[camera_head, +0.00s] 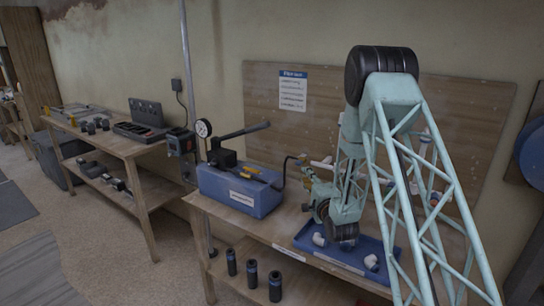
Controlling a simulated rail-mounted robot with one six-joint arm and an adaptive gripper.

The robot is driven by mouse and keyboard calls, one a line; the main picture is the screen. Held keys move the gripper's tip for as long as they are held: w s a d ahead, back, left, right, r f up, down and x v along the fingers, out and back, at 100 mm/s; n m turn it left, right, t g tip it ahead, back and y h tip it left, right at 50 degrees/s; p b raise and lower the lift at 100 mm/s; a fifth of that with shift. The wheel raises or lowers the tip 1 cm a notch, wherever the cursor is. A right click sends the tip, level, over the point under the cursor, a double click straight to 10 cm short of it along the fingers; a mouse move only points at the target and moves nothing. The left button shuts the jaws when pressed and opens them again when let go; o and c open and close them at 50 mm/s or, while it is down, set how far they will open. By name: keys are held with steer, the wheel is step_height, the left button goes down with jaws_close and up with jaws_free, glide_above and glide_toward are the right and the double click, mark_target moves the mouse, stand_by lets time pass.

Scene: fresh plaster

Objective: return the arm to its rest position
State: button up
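My arm (390,90) is a pale teal lattice with a large dark joint at the top. It stands in the right half of the head view and bends down toward the workbench. Its lower end is over the left part of a blue tray (343,264). The fingers of my gripper cannot be made out behind the wrist parts, so its opening and any held thing are hidden.
White pipe fittings (371,262) lie in the tray. A blue pump box (238,191) with a gauge and lever stands left of it on the bench. Several black cylinders (275,286) stand on the lower shelf. Another bench (128,147) is at left; floor (105,240) between is clear.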

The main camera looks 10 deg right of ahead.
steer(key=s+r+n+g+h, duration=0.1)
steer(key=s+r+n+g, duration=0.4)
steer(key=r, duration=0.6)
steer(key=s+a+r+n+g+h, duration=0.1)
steer(key=s+r+n, duration=0.1)
steer(key=s+r, duration=0.45)
steer(key=s+a+r+n+g, duration=0.1)
steer(key=s+r, duration=0.2)
steer(key=s, duration=0.7)
steer(key=s+a+r+n+g, duration=0.1)
steer(key=s+a+n+g, duration=0.1)
steer(key=s, duration=2.3)
steer(key=s+a+r+n+g, duration=0.1)
steer(key=s+n+g, duration=0.4)
steer(key=s, duration=2)
steer(key=shift+s+a+r+n, duration=0.35)
steer(key=shift+a+n, duration=0.35)
steer(key=shift+n, duration=0.3)
steer(key=shift+d, duration=0.1)
